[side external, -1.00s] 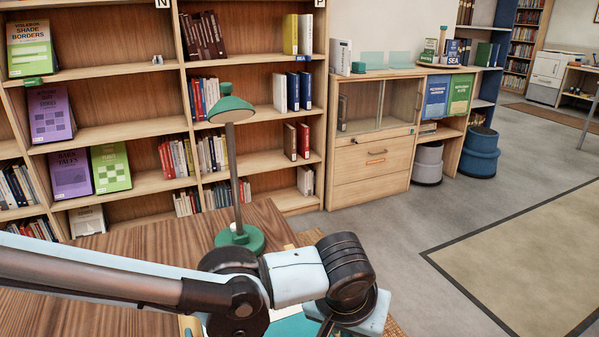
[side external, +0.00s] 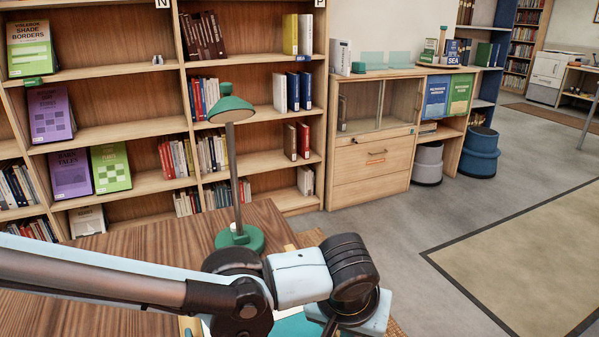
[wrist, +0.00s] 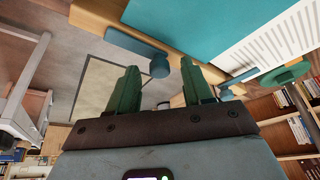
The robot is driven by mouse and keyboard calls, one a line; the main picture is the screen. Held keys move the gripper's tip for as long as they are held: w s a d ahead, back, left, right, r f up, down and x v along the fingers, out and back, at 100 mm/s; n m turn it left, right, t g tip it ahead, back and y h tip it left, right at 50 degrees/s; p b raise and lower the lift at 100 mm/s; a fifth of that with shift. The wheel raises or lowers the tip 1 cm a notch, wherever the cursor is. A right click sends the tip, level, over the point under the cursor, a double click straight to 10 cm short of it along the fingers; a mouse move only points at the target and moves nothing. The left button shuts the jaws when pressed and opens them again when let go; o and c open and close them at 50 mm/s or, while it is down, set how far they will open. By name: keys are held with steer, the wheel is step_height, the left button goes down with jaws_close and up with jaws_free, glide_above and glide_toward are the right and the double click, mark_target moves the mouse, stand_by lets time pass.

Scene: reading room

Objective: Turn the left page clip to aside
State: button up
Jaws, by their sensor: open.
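In the wrist view, a teal panel (wrist: 195,20) and a white lined page (wrist: 270,45) lie on a wooden board at the top. A blue bar (wrist: 135,42) with a rounded end sits at the board's edge, left of the panel; it looks like a page clip. A second blue piece (wrist: 236,80) sits by the edge below the page. My gripper (wrist: 157,75) has two green fingers spread apart, with nothing held between them. The fingers point toward the board edge; I cannot tell whether either touches a clip. In the side view my arm hides the clips and fingers.
A green desk lamp (side external: 238,237) stands on the wooden table (side external: 150,245) behind my arm. Part of a teal surface (side external: 297,325) shows beneath my wrist. Bookshelves (side external: 110,135) and a cabinet (side external: 370,160) stand beyond. The floor at right is open.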

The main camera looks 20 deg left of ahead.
steer(key=v, duration=1.2)
